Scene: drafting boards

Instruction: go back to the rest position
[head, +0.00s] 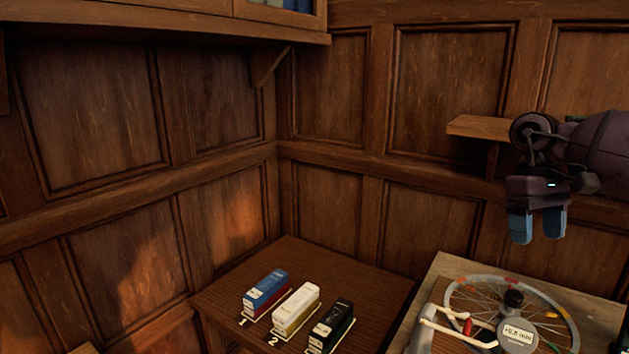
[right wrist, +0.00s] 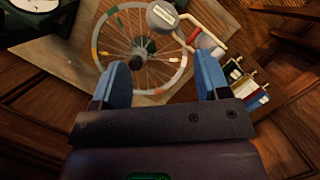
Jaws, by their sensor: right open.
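My right gripper (head: 538,226) hangs at the right of the head view, pointing down, with its two blue fingers apart and nothing between them. It is in the air above the board with the spoked wheel. In the right wrist view the two blue fingers (right wrist: 164,88) are spread wide, and the wheel shows beyond them. My left gripper is in neither view.
A spoked wheel (head: 475,294) with a round gauge (head: 517,335) lies on a light board (head: 450,268). A dark side table (head: 355,264) holds a blue box (head: 266,289), a white box (head: 297,308) and a black box (head: 332,325). A wooden shelf (head: 478,127) juts out behind my right arm.

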